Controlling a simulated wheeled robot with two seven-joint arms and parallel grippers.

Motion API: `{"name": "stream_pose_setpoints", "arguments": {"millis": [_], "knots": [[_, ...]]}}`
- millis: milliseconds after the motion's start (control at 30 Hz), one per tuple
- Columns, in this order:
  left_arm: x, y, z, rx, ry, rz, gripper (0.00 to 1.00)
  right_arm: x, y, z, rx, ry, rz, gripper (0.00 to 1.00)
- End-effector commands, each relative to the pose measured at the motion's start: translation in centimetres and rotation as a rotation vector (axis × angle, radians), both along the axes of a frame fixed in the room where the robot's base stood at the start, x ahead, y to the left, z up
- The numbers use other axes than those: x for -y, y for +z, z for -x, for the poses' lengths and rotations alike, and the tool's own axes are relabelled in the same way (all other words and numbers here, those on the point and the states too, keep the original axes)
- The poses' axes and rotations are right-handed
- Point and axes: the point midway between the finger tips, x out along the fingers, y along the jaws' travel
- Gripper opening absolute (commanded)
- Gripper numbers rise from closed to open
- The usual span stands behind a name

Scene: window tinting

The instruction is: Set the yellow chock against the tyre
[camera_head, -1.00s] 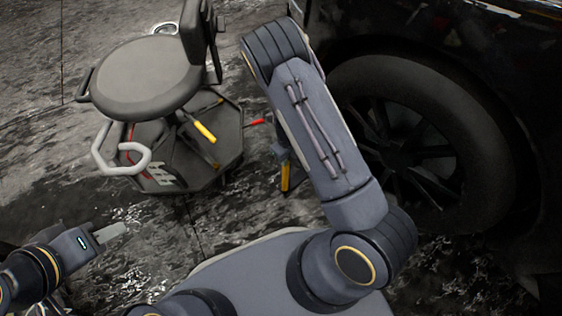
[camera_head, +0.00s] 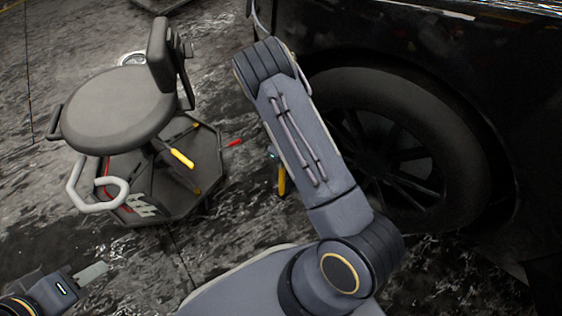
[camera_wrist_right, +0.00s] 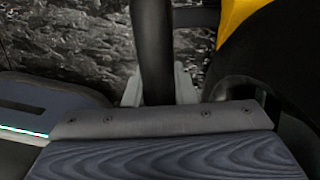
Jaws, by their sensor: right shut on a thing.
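The yellow chock (camera_head: 282,180) shows as a narrow yellow strip beside my right forearm in the head view, most of it hidden. In the right wrist view a yellow part (camera_wrist_right: 236,18) is at the upper right, joined by a dark bar to a black upright handle. My right gripper (camera_wrist_right: 156,90) is shut on that black handle. The tyre (camera_head: 462,150) is right of my right arm, partly covered by it. The arm hides any gap between chock and tyre. My left gripper (camera_head: 92,272) is at the lower left, away from both; only one pale finger shows clearly.
A wheeled stool (camera_head: 110,110) with a dark seat, white curved bar and tool tray base stands left of my right arm. The dark car body (camera_head: 400,40) fills the upper right. Wet floor lies between.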

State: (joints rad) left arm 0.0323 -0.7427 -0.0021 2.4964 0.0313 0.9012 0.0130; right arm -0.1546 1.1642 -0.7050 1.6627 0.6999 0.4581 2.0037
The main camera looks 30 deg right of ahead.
Motion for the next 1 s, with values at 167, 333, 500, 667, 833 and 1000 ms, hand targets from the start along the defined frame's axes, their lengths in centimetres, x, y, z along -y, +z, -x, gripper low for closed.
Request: {"name": "stream_pose_setpoints", "arguments": {"millis": [167, 333, 500, 667, 833, 1000], "knots": [[0.00, 0.03, 0.00, 0.000, 0.000, 0.000, 0.36, 0.19, 0.14, -0.19, 0.005, 0.001, 0.004, 0.00], [0.00, 0.02, 0.00, 0.000, 0.000, 0.000, 0.36, 0.17, 0.14, -0.19, 0.005, 0.001, 0.004, 0.00], [0.00, -0.06, 0.00, 0.000, 0.000, 0.000, 0.36, 0.16, 0.01, -0.18, 0.005, 0.000, 0.004, 0.00], [0.00, -0.23, 0.00, 0.000, 0.000, 0.000, 0.36, 0.14, -0.25, -0.19, 0.005, 0.000, 0.003, 0.00], [0.00, -0.42, -0.01, 0.000, 0.000, 0.000, 0.36, 0.14, -0.55, -0.19, 0.005, 0.000, 0.003, 0.00], [0.00, -0.35, 0.00, 0.000, 0.000, 0.000, 0.36, 0.12, -0.50, -0.15, 0.004, 0.000, 0.002, 0.44]]}}
